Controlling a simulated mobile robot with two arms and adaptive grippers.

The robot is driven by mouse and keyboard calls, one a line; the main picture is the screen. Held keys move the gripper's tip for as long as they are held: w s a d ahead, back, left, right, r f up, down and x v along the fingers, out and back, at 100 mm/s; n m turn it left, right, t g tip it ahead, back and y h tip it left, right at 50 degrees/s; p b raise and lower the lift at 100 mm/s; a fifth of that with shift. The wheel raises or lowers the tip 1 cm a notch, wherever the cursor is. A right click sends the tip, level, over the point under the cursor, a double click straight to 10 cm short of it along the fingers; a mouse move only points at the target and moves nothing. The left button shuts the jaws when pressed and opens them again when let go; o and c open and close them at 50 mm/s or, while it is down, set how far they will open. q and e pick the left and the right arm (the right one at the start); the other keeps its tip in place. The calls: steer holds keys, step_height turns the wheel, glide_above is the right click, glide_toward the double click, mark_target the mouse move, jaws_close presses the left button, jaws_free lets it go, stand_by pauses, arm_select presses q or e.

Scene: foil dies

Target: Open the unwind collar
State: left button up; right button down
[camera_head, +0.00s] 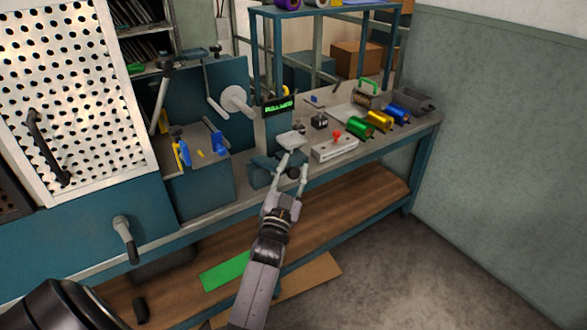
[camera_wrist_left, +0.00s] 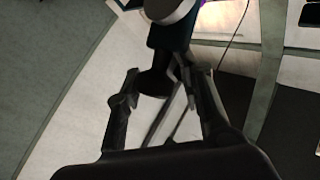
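The unwind collar cannot be picked out for certain. A white round flange (camera_head: 236,100) sits on the side of the teal press (camera_head: 210,85), with a handled lever (camera_head: 217,108) beside it. My left gripper (camera_head: 293,175) reaches over the bench's front edge with its fingers spread. A small dark knob (camera_head: 293,172) shows between the fingers, below a pale grey pad (camera_head: 291,141). In the left wrist view the gripper (camera_wrist_left: 165,95) is open, with a dark rounded part (camera_wrist_left: 155,82) between or beyond its fingers; contact is unclear. My right gripper is not in view.
A green-lit display (camera_head: 279,106) stands behind the pad. Right of it are a white box with a red knob (camera_head: 336,146), green, gold and blue foil rolls (camera_head: 380,121) and a grey bin (camera_head: 413,98). A perforated guard door (camera_head: 70,90) is at left. Floor at right is clear.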

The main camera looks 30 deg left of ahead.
arm_select(q)
steer(key=shift+o, duration=1.1)
steer(key=shift+a+f, duration=0.1)
steer(key=shift+a, duration=0.15)
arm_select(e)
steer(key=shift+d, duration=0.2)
arm_select(q)
steer(key=v, duration=0.7)
steer(key=shift+s, duration=0.25)
steer(key=shift+c, duration=0.4)
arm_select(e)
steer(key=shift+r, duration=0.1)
